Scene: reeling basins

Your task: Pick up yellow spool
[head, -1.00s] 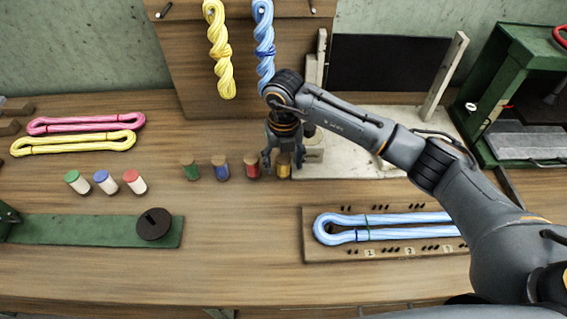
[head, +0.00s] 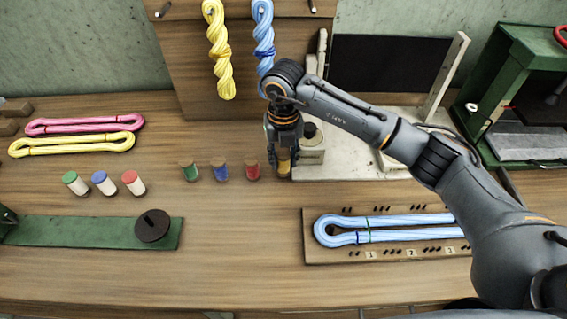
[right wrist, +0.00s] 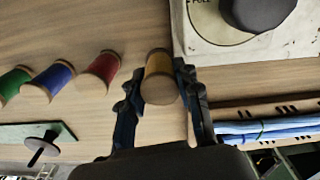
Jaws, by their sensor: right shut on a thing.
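The yellow spool (right wrist: 160,74) stands between the fingers of my right gripper (right wrist: 160,100) in the right wrist view, with its round wooden end towards the camera. In the head view my right gripper (head: 283,168) points down and is shut on the spool, and its fingers hide most of it; a strip of yellow (head: 284,161) shows between them. I cannot tell whether the spool is clear of the table. A red spool (head: 252,170), a blue spool (head: 220,171) and a green spool (head: 188,172) stand in a row to its left. My left gripper is not in view.
A pale base plate (head: 350,165) lies just right of the gripper. A board with a light blue skein (head: 385,236) lies in front right. Three white-bodied pieces with coloured tops (head: 104,183) and a green board (head: 90,231) are left. The front middle table is clear.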

